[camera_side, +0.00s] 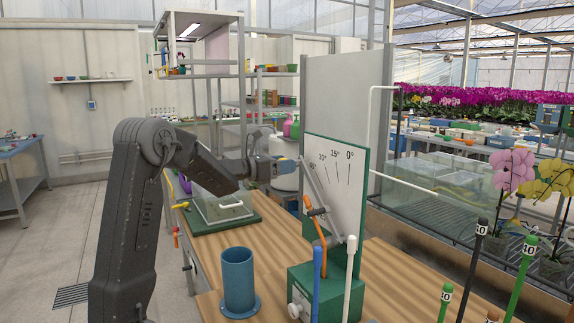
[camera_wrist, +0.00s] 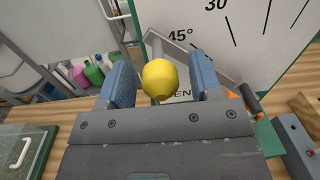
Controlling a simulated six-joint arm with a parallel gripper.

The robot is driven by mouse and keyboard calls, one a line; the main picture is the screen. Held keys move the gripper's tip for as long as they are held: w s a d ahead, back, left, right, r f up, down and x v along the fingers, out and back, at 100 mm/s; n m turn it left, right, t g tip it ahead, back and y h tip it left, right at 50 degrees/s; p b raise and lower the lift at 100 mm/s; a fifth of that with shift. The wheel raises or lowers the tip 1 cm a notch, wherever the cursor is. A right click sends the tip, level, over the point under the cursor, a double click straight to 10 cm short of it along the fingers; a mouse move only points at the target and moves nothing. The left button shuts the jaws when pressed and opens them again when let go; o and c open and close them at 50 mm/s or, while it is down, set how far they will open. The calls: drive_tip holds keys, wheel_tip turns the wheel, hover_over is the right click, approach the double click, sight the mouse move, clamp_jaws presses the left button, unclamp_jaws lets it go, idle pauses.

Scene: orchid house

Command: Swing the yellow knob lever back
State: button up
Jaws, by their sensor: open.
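The yellow knob (camera_wrist: 160,80) sits between the two blue finger pads of my gripper (camera_wrist: 161,66) in the wrist view. The jaws are open, with a small gap on each side of the knob. In the side view my gripper (camera_side: 277,166) is at the left edge of the white dial board (camera_side: 337,190). There the grey lever (camera_side: 322,200) slants up and left from its pivot toward my gripper, near the 45° end of the scale. I cannot clearly make out the knob in the side view; my gripper seems to hide it.
A blue cup (camera_side: 238,280) stands on the wooden bench in front. A green box (camera_side: 315,290) with orange, blue and white upright handles is below the board. A clear-lidded case (camera_side: 222,208) on a green base lies behind left. A tall grey panel (camera_side: 343,110) stands behind the board.

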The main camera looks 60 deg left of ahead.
drive_tip(key=shift+w, duration=0.6)
drive_tip(key=shift+d, duration=0.1)
clamp_jaws()
